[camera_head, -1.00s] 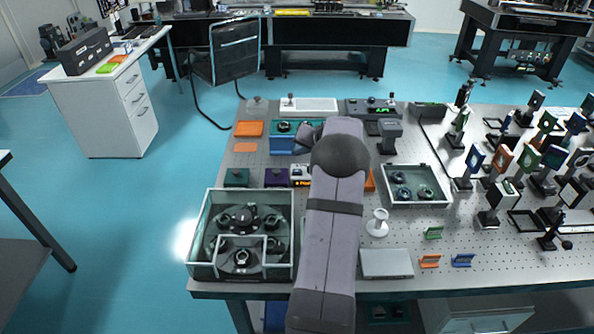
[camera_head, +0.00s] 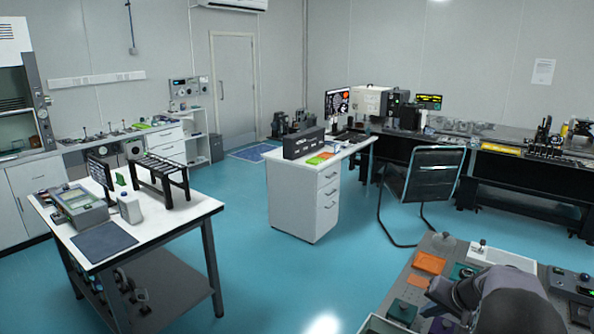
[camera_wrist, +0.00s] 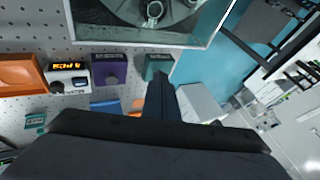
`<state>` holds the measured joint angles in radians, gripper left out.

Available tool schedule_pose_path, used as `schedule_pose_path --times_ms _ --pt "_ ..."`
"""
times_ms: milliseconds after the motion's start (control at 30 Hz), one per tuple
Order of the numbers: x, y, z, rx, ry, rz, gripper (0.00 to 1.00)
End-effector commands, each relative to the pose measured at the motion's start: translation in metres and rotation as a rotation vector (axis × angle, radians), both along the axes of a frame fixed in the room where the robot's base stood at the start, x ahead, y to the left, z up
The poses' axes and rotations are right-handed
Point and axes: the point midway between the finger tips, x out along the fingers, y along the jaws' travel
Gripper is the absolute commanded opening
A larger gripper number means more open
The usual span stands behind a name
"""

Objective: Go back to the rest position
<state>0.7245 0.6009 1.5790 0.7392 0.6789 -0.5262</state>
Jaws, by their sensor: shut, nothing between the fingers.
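My gripper (camera_wrist: 161,90) shows in the wrist view as dark fingers brought together, with nothing between them. Its tips are beside a small teal box (camera_wrist: 152,66); I cannot tell the height between them. In the head view only part of my arm shows at the lower right, above the corner of the perforated optical table (camera_head: 398,290). The fingertips are not clear there.
In the wrist view a clear-walled bin (camera_wrist: 130,38) holds round parts. A purple box (camera_wrist: 109,70), a small lit-display instrument (camera_wrist: 68,76) and an orange box (camera_wrist: 18,74) stand in a row. The head view shows a white side table (camera_head: 150,222), a chair (camera_head: 425,180) and open blue floor.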

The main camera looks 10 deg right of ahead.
Motion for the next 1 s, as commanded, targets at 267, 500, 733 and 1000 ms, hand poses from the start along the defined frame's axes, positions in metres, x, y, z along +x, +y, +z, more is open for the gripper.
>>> schedule_pose_path --times_ms 267,500,733,1000 --pt "-0.072 0.179 0.052 -0.043 0.243 0.304 0.00" --pt "-0.183 0.269 0.076 -0.162 0.431 0.545 0.00" --pt "-0.253 0.290 0.083 -0.262 0.521 0.676 0.00" --pt "-0.270 0.291 0.081 -0.289 0.542 0.705 0.00"
